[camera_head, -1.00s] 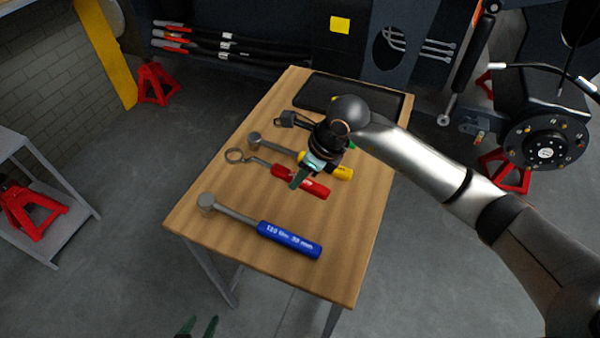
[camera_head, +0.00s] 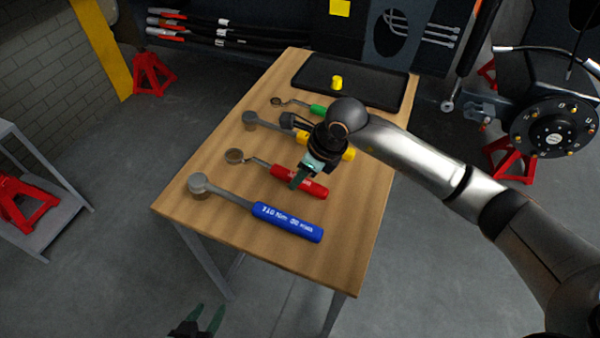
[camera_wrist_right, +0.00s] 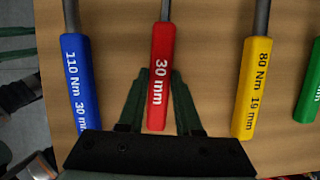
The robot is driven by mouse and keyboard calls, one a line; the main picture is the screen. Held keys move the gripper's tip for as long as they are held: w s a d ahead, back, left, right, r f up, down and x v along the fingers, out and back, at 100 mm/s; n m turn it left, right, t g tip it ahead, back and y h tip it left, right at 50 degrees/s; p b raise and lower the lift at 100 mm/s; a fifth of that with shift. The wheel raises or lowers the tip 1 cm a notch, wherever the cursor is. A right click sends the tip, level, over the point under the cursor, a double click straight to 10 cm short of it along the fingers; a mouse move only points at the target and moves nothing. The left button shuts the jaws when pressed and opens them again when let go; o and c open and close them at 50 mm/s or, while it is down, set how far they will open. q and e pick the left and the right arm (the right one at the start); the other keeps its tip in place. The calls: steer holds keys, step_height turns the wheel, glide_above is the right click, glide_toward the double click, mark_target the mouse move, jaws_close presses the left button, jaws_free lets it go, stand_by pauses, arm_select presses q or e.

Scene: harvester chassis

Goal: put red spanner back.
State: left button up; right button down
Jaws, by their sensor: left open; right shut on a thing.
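The red spanner (camera_head: 299,182) has a red handle marked "30 mm" and a ring end at the left. It is between the blue-handled tool (camera_head: 287,222) and the yellow-handled tool (camera_head: 347,154). My right gripper (camera_head: 302,178) is shut on the red handle, pointing down from above. In the right wrist view the red handle (camera_wrist_right: 161,75) lies between the two green fingers. Whether it touches the table or hangs just above it, I cannot tell. My left gripper (camera_head: 208,320) is open and empty at the bottom edge, off the table's near side.
The wooden table (camera_head: 240,245) also holds a green-handled spanner (camera_head: 318,109). A black tray (camera_head: 375,85) with a small yellow piece (camera_head: 337,82) lies at the far end. The chassis hub (camera_head: 553,135) and red stands are beyond. The table's near left strip is clear.

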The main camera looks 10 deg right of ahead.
steer(key=c, duration=1)
jaws_free()
steer(key=o, duration=0.4)
steer(key=shift+o, duration=0.4)
steer(key=shift+f, duration=0.1)
steer(key=v, duration=1.2)
steer(key=shift+r, duration=0.25)
steer(key=shift+s, duration=0.2)
